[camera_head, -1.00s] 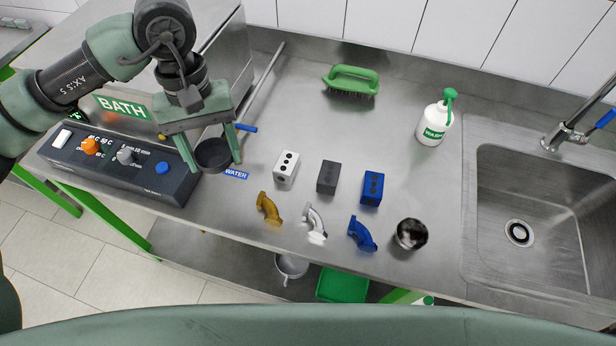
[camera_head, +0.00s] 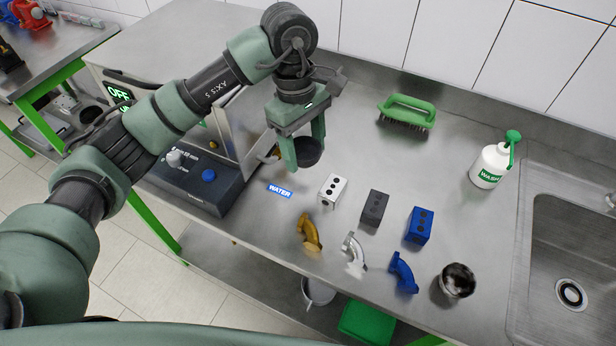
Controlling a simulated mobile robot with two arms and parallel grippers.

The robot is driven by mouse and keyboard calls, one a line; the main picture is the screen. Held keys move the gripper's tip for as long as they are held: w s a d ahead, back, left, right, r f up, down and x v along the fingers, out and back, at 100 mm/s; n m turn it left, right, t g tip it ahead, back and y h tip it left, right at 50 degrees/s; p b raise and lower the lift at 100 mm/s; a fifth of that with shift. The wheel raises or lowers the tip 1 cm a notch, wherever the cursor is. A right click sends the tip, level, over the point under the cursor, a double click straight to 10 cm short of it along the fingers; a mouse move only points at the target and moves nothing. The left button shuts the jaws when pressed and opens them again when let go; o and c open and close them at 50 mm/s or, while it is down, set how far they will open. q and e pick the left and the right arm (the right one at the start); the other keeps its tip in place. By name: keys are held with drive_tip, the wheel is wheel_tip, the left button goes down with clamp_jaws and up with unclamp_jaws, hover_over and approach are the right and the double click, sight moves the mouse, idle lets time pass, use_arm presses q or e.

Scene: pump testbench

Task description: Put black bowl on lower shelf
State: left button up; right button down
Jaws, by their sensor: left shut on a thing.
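The black bowl (camera_head: 308,157) is between the fingers of my left gripper (camera_head: 303,150), which is shut on it. The bowl appears held above the steel table (camera_head: 350,120), right of and behind the blue WATER label (camera_head: 279,190). Part of its rim is hidden by a finger. The lower shelf (camera_head: 255,290) shows under the table's front edge; the tabletop hides much of it. My right gripper is not in view.
A grey pot (camera_head: 318,291) and a green bin (camera_head: 366,322) are on the lower shelf. White, black and blue blocks, several pipe elbows and a dark shiny bowl (camera_head: 457,281) stand on the table. A control box (camera_head: 190,175) is left; a sink (camera_head: 580,240) is right.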

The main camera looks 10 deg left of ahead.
use_arm(q)
drive_tip(key=p, duration=0.1)
hover_over(307, 193)
drive_tip(key=f, duration=0.5)
drive_tip(key=shift+w+a+f, duration=0.15)
drive_tip(key=shift+a+f, duration=0.1)
wheel_tip(307, 193, down, 5)
drive_tip(key=shift+f+p, duration=0.1)
drive_tip(key=shift+p, duration=0.5)
drive_tip(key=shift+f+b, duration=0.2)
drive_tip(key=shift+b, duration=0.1)
drive_tip(key=o, duration=1.4)
drive_tip(key=shift+o, duration=0.2)
